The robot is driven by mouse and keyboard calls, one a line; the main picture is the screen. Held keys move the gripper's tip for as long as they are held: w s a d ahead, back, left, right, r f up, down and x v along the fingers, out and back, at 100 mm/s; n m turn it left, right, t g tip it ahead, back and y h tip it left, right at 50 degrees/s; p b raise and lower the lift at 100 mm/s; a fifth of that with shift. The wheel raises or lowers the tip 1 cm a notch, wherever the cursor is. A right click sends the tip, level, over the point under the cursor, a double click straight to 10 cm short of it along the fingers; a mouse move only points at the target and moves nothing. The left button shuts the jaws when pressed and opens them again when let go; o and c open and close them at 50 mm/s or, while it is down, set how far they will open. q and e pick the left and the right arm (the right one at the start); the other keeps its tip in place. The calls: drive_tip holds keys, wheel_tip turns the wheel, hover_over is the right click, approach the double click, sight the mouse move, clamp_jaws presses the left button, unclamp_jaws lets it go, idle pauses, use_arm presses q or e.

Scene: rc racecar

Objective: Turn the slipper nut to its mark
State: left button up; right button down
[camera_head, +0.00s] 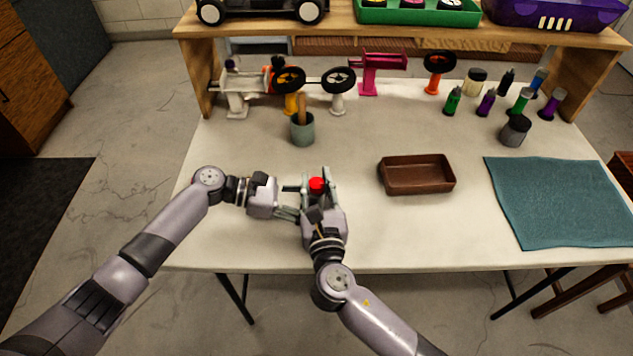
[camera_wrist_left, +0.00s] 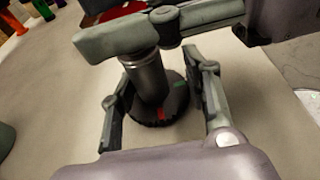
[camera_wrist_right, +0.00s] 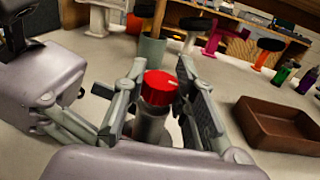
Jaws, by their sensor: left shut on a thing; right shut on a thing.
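The red slipper nut (camera_head: 317,186) is a round knob with a pale line on its top, which shows in the right wrist view (camera_wrist_right: 158,88). It sits on an upright grey shaft (camera_wrist_left: 147,75). Below is a dark toothed disc (camera_wrist_left: 160,103) with a red mark and a green mark, apart from each other. My right gripper (camera_head: 316,179) is shut on the red nut, one finger on each side. My left gripper (camera_head: 295,200) is shut low on the assembly, its fingers on both sides of the dark disc in the left wrist view. The far side of the disc is partly hidden.
A brown tray (camera_head: 417,188) lies right of the grippers, with a teal mat (camera_head: 560,202) farther right. A grey-green cup (camera_head: 302,132) stands behind them. Wheels on stands, a pink stand (camera_head: 369,80) and several bottles line the back.

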drive_tip(key=shift+d+f+m+h, duration=0.1)
drive_tip(key=shift+m+h, duration=1.6)
drive_tip(key=shift+h, duration=1.3)
drive_tip(key=c, duration=1.3)
unclamp_jaws()
drive_tip(key=v, duration=1.2)
